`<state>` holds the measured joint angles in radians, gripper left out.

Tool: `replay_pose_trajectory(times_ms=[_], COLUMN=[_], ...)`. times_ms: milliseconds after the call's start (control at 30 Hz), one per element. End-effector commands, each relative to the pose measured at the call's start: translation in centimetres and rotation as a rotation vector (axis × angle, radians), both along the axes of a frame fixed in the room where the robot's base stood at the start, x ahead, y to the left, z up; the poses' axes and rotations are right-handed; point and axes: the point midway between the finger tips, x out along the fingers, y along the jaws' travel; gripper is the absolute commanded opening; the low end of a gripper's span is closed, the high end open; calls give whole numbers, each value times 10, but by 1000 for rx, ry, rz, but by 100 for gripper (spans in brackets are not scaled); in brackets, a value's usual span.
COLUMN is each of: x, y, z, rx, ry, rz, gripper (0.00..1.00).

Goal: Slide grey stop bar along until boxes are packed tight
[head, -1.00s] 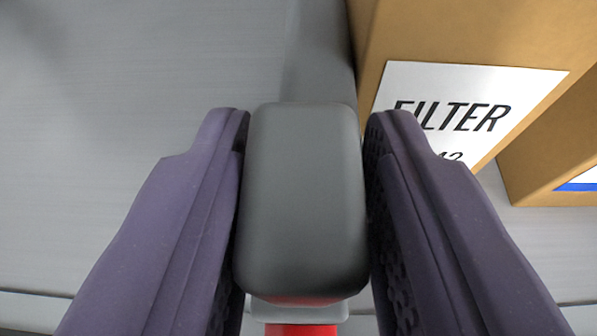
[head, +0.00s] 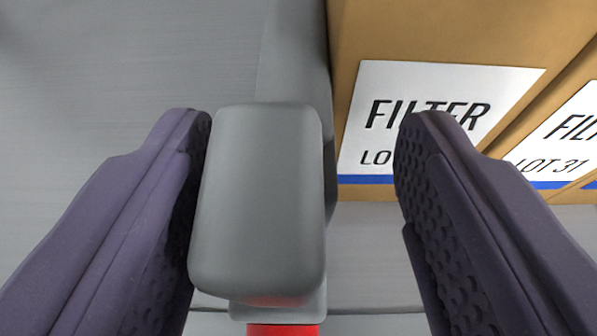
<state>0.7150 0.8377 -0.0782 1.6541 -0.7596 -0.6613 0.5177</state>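The grey stop bar (head: 262,205) lies between the two purple fingers of my gripper (head: 305,190) in the head view. Its bar part (head: 296,60) runs away along the left side of a cardboard filter box (head: 365,30). The gripper is open: the left finger is close against the bar's left side, and a clear gap separates the right finger from it. A second filter box (head: 583,95) stands to the right, its side close against the first box. The right finger hides part of the first box's label.
A grey shelf surface (head: 130,110) is bare to the left of the bar. A red part (head: 282,329) shows below the bar's near end. A shelf edge (head: 375,310) crosses the bottom of the view.

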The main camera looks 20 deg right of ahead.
Motion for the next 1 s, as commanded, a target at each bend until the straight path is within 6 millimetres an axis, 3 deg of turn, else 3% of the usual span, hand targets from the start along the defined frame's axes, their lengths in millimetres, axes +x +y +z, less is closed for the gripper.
replay_pose_trajectory(times_ms=[300, 700, 1000], x=[-2, -60, -68], y=[2, 20, 23], z=[2, 27, 29], rx=[2, 1, 1], ry=[0, 1, 1], rz=[1, 0, 1], gripper=[57, 57, 57])
